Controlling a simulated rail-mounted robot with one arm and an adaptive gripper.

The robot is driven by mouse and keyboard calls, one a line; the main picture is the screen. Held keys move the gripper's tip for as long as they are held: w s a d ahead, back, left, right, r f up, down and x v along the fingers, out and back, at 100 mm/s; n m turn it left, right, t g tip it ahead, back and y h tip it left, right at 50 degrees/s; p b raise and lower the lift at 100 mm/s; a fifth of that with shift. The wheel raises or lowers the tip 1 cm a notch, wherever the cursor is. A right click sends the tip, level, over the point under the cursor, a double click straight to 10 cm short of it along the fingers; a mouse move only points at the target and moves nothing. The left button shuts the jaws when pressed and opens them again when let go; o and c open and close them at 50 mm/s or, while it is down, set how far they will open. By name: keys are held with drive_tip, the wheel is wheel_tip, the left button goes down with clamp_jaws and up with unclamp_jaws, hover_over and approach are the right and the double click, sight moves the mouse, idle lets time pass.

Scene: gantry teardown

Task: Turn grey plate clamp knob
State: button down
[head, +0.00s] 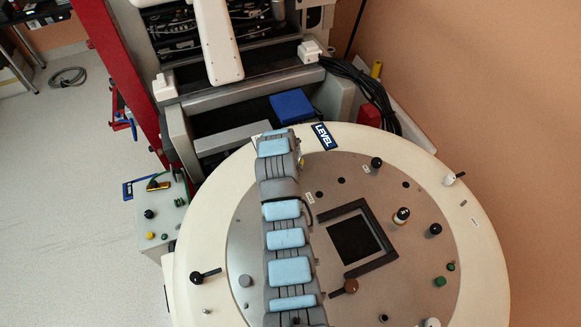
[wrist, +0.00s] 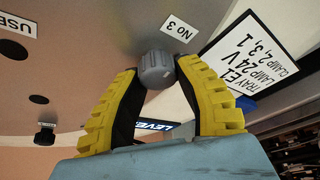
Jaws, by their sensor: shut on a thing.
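The grey knob (wrist: 155,72) stands on the plate beside a small label reading No 3 in the wrist view. My gripper (wrist: 158,66) has its two yellow ribbed fingers closed on it, one on either side, with the tips touching it. The round grey plate (head: 240,245) with its cream rim shows in the head view. My blue-padded arm lies across the plate's left part there and hides the gripped knob and the fingers.
The plate carries a square opening (head: 355,240) with a dark frame, a black knob (head: 376,162), a brass-and-black post (head: 401,215), a black-handled lever (head: 205,275) and several other knobs. A LEVEL sign (head: 324,135) sits on the rim. A blue box (head: 291,106) stands behind.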

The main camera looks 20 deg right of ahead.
drive_tip(key=shift+f+m, duration=0.1)
drive_tip(key=shift+m, duration=0.3)
drive_tip(key=c, duration=0.7)
unclamp_jaws()
drive_tip(key=shift+o, duration=0.2)
drive_tip(key=shift+s+a+r, duration=0.1)
drive_tip(key=shift+a+r, duration=0.05)
drive_tip(key=shift+r, duration=0.45)
drive_tip(key=v, duration=1.1)
drive_tip(key=shift+a+f, duration=0.1)
